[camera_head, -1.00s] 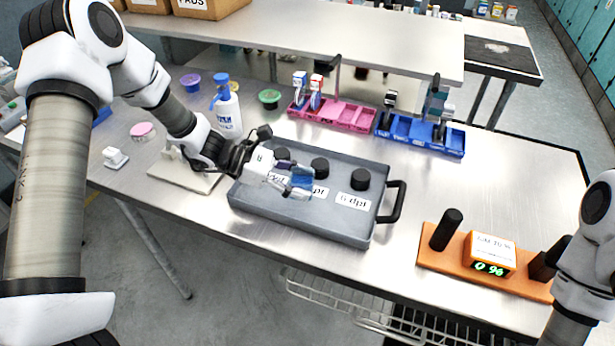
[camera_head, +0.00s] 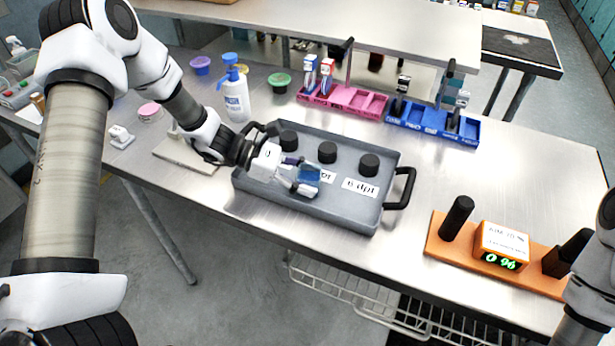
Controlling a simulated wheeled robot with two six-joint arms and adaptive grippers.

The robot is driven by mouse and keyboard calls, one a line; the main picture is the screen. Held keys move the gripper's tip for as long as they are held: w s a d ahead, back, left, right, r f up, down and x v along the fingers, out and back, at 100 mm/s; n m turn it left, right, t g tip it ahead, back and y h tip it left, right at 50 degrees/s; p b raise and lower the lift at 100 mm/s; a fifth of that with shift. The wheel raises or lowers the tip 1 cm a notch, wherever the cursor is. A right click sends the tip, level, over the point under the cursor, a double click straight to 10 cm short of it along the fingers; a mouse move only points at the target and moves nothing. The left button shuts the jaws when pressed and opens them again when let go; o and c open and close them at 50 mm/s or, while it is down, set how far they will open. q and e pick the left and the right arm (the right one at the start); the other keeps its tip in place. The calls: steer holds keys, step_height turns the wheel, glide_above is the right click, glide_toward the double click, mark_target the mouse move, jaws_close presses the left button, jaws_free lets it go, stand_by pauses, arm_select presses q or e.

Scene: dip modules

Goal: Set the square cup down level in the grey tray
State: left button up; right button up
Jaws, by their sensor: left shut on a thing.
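The grey tray (camera_head: 352,214) lies on the steel table with a black handle at each end. Several black round pegs stand along its back part, and white labels lie in front of them. My left gripper (camera_head: 299,183) is over the left-middle of the tray, shut on the blue square cup (camera_head: 309,175). The cup is small and partly covered by the fingers. I cannot tell whether it touches the tray floor or is quite level. My right arm shows at the right edge, but its gripper is not clearly in view.
A white pump bottle (camera_head: 236,98) stands behind the tray. Pink (camera_head: 345,98) and blue (camera_head: 432,122) racks stand at the back. An orange stand (camera_head: 446,246) with a lit display is to the right. Clear table lies between the tray and that stand.

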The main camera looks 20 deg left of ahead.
arm_select(q)
steer(key=shift+f, duration=0.3)
steer(key=o, duration=1.2)
steer(key=v, duration=1.2)
steer(key=shift+r, duration=0.1)
